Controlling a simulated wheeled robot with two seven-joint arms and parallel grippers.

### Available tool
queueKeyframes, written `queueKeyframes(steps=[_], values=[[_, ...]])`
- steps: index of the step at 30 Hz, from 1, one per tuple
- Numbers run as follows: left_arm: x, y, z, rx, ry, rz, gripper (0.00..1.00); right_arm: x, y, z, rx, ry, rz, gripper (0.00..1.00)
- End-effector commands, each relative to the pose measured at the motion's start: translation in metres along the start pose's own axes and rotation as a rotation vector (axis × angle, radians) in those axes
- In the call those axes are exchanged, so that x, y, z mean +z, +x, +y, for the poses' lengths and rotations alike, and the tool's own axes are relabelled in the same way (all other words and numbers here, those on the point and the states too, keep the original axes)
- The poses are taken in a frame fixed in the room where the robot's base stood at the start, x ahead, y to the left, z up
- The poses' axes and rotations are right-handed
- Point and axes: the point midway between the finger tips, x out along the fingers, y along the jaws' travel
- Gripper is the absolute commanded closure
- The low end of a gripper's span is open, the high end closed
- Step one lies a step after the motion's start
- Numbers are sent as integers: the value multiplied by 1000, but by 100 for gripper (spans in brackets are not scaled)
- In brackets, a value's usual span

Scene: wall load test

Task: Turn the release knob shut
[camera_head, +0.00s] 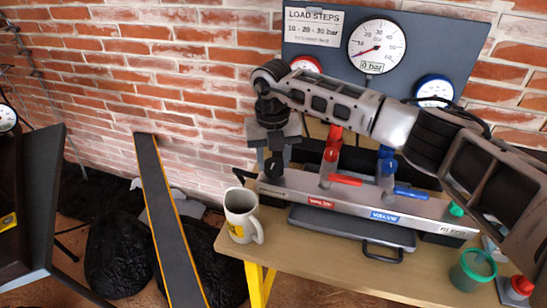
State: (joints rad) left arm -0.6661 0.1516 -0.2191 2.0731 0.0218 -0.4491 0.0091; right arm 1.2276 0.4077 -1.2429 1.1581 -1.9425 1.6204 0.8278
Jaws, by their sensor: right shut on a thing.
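My right arm comes in from the right and reaches across the front of the gauge board. My right gripper (275,158) points down at the left end of the silver valve block (345,202). Its jaws are shut around a small dark part there, which looks like the release knob (274,169); the fingers hide most of it. On the block are a red valve lever (345,180) and a blue valve lever (411,192). The large dial gauge (376,47) on the board reads near zero, with "0 bar" below it. My left gripper is not in view.
A white mug (242,215) stands on the wooden bench (300,262) at the left, close to the block. A green cup (473,270) and a red knob (522,285) stand at the right. A long dark plank (170,225) leans on the brick wall.

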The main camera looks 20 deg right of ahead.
Motion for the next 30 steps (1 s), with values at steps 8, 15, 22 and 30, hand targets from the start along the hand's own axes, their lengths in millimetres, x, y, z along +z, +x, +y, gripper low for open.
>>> queueKeyframes(steps=[8, 15, 22, 30], values=[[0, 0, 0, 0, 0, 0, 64, 1, -2, -1, 0, 6, -4, 82], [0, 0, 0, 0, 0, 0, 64, 1, -1, 0, 1, 4, -2, 37], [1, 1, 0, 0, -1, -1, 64, 1, -3, 0, 1, 3, -2, 37], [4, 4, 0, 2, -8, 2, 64, 2, -46, 0, 3, 3, -7, 37]])
